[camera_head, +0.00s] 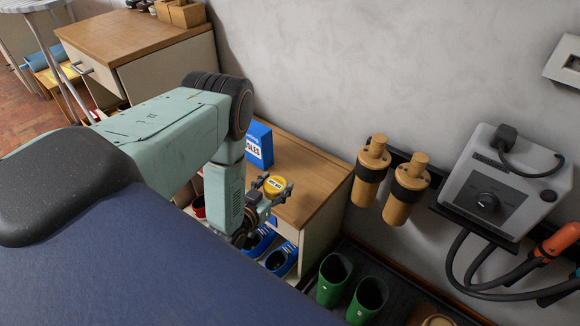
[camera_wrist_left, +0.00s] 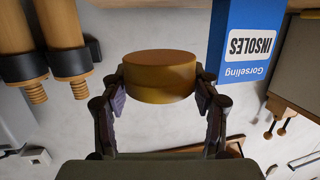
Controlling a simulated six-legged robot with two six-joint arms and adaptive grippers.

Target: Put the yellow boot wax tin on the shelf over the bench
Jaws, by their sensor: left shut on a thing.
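In the left wrist view the tin (camera_wrist_left: 158,70) sits between the fingertips (camera_wrist_left: 160,84). In the head view it shows against the wooden top of the shelf (camera_head: 308,175), near its front edge. I cannot tell whether it touches the wood. My right gripper is not in view.
A blue insoles box (camera_head: 259,146) stands on the wooden top behind the tin; it also shows in the left wrist view (camera_wrist_left: 245,40). Bare wood lies right of the box.

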